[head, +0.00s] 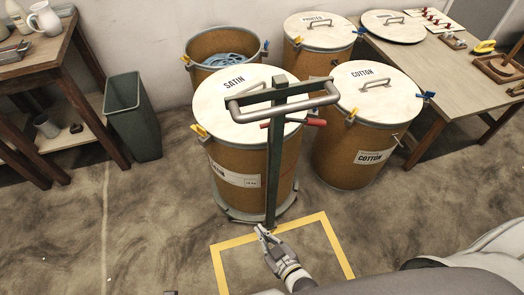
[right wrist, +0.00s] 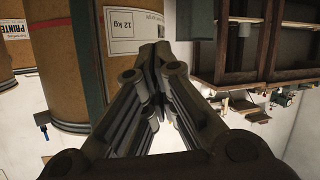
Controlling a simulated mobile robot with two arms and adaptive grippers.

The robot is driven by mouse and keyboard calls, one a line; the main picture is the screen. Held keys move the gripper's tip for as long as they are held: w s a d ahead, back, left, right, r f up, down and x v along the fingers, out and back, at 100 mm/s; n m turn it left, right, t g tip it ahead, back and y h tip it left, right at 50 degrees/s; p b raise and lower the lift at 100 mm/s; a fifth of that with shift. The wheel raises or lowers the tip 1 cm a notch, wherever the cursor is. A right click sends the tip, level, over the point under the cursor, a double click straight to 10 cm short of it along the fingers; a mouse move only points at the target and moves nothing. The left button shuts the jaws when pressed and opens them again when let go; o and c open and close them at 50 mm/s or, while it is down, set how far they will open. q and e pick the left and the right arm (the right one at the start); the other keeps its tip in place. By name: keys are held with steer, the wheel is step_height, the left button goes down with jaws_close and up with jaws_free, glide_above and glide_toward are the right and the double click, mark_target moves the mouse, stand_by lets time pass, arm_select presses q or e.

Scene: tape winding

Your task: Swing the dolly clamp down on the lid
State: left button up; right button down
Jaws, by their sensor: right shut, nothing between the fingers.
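The SATIN drum (head: 225,165) stands upright on a low dolly with a green post (head: 273,185) and a grey tube handle (head: 283,98). Its pale lid (head: 235,88) is on top. The dolly clamp's red-gripped lever (head: 308,122) sticks out right from the post, near the lid's front edge; I cannot tell whether it presses on the lid. My right gripper (head: 262,229) is shut and empty, low in front of the post's foot and well below the clamp. In the right wrist view its fingers (right wrist: 155,65) are together beside a drum's 12 kg label (right wrist: 133,28). My left gripper is out of view.
The COTTON drum (head: 345,150) stands close on the right. An open drum with blue rope (head: 222,60) and the PRINTED drum (head: 310,55) stand behind. A grey bin (head: 132,115) and tables flank the drums.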

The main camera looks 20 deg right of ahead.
steer(key=w+a+r+m+t+b, duration=0.1)
steer(key=w+r+t+b, duration=0.15)
steer(key=r, duration=0.35)
steer(key=w+a+r+t+b, duration=0.1)
steer(key=r+t+b, duration=0.1)
steer(key=r+t, duration=0.35)
arm_select(q)
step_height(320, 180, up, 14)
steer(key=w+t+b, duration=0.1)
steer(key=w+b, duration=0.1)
steer(key=b, duration=0.2)
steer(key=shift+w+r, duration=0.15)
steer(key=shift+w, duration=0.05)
arm_select(e)
steer(key=s+d+r+m+t+h, duration=0.1)
steer(key=d+r+m+h, duration=0.1)
steer(key=r, duration=0.5)
steer(key=s+d+r+m+t+h, duration=0.1)
steer(key=r+m+t+h, duration=0.1)
steer(key=r+h, duration=0.3)
steer(key=shift+d+r+m, duration=0.35)
steer(key=shift+r+m, duration=0.25)
steer(key=shift+r, duration=0.25)
